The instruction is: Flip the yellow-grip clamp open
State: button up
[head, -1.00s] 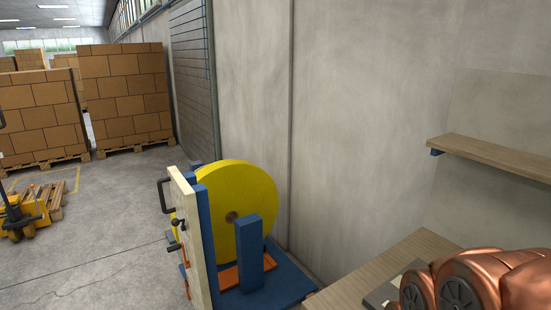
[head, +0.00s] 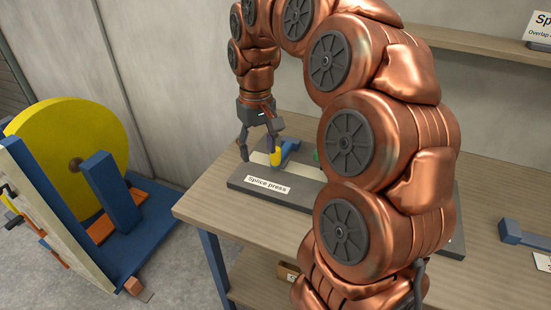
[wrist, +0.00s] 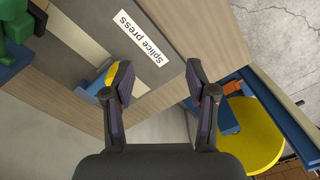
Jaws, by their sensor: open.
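The splice press (head: 240,181) is a dark grey plate on the wooden table, with a white label on its front. On it stands a blue clamp (head: 290,148) with a yellow grip (head: 277,160). My gripper (head: 259,157) is open and points down over the left end of the press, right at the clamp. In the wrist view the yellow grip (wrist: 112,74) shows just beyond the left finger, partly covered by it, rather than in the gap between the fingers (wrist: 160,78). Whether they touch I cannot tell. The gap looks empty.
A green clamp part (wrist: 16,38) is further along the press; my arm mostly hides it in the head view. A blue piece (head: 522,236) lies on the table at right. A yellow reel on a blue stand (head: 112,205) is left of the table. A shelf (head: 480,50) is behind.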

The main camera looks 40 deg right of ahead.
jog(key=m, duration=0.2)
send_over(276, 155)
jog(key=w, duration=0.1)
jog(key=shift+d+f+b, duration=0.35)
jog(key=shift+f+b, duration=0.1)
jog(key=shift+f, duration=0.25)
jog(key=shift+f+p, duration=0.55)
jog(key=shift+f, duration=3.35)
grip_shut()
